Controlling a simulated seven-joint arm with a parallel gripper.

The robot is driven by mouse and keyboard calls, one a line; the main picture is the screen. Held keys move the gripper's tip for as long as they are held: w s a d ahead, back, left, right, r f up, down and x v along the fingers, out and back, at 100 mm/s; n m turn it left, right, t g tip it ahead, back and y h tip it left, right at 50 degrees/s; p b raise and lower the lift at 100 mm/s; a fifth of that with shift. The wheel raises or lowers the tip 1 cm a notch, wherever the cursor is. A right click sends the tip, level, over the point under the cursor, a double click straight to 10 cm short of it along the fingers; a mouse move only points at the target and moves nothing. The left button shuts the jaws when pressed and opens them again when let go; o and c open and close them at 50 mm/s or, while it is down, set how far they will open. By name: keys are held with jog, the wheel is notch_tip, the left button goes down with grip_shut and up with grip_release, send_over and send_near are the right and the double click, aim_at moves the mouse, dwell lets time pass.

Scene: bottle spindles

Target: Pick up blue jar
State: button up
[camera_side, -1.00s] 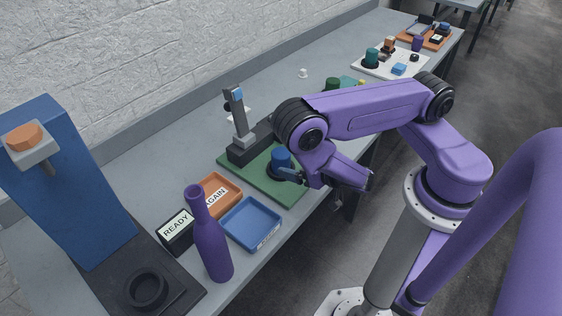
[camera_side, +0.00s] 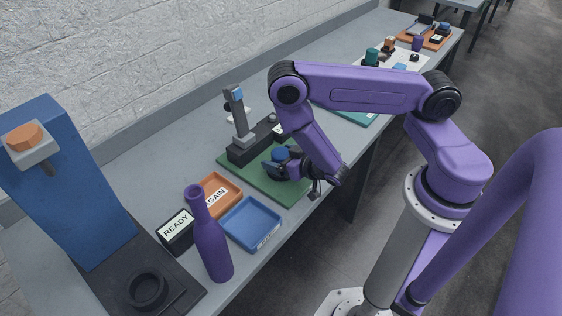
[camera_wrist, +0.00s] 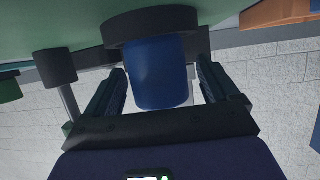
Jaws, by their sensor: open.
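The blue jar (camera_side: 281,154) stands upright in a dark round holder on the green board (camera_side: 262,178); my gripper hides part of it in the side view. My gripper (camera_side: 277,166) is low beside it, reaching in from the right. In the wrist view the blue jar (camera_wrist: 158,75) shows upside down, with its dark ring-shaped holder (camera_wrist: 150,25) above it. My gripper (camera_wrist: 164,84) is open there, with one finger on each side of the jar. A gap shows between each finger and the jar.
A grey-and-black device (camera_side: 240,130) stands on the board's back edge. Left of the board are an orange tray (camera_side: 222,183), a blue tray (camera_side: 251,222), a READY sign (camera_side: 177,231) and a tall purple bottle (camera_side: 211,245). A blue stand (camera_side: 70,190) rises at far left.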

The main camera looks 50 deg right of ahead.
aim_at(281, 153)
jog(key=c, duration=1.2)
jog(key=shift+r, duration=5)
